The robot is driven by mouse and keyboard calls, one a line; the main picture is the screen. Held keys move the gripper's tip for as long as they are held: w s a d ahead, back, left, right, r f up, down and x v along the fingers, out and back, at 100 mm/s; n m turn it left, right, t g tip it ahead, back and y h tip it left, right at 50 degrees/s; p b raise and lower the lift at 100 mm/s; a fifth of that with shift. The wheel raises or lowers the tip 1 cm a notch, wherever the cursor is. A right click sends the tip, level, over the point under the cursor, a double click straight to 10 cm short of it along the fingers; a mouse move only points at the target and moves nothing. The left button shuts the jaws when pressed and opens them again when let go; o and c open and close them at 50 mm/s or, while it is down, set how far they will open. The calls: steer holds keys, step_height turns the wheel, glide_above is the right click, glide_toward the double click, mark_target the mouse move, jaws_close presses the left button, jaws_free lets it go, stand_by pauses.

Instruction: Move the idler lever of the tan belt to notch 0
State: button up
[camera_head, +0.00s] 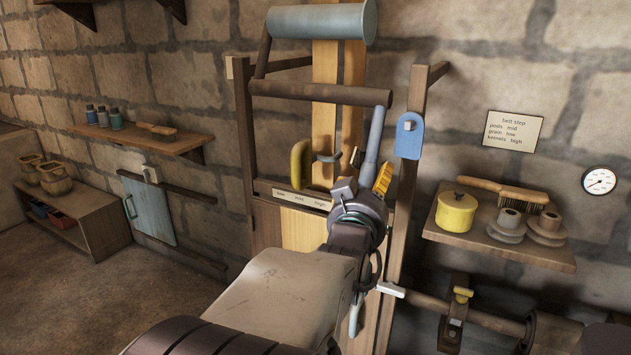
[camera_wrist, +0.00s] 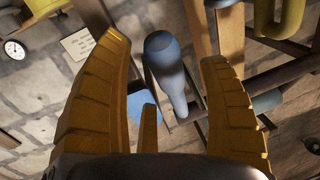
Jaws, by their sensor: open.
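The tan belt (camera_head: 325,100) runs vertically in two strands below a blue-grey drum in the wooden frame; it also shows in the wrist view (camera_wrist: 230,40). A lever with a blue-grey rounded handle (camera_head: 376,132) rises just right of the belt. My gripper (camera_head: 371,160) is open at this handle. In the wrist view, the handle (camera_wrist: 165,62) lies between the spread yellow fingers of my gripper (camera_wrist: 165,48), with visible gaps on both sides. The lever's base and any notches are hidden behind my wrist in the head view.
A yellow curved handle (camera_head: 300,163) stands left of the belt, above a low-mid-high label strip (camera_head: 301,199). A blue plate (camera_head: 409,138) hangs on the right post. A shelf (camera_head: 510,249) with a yellow pot, brush and spools projects at right. The left floor is clear.

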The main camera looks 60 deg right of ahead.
steer(key=shift+w+d, duration=0.2)
steer(key=shift+d, duration=0.8)
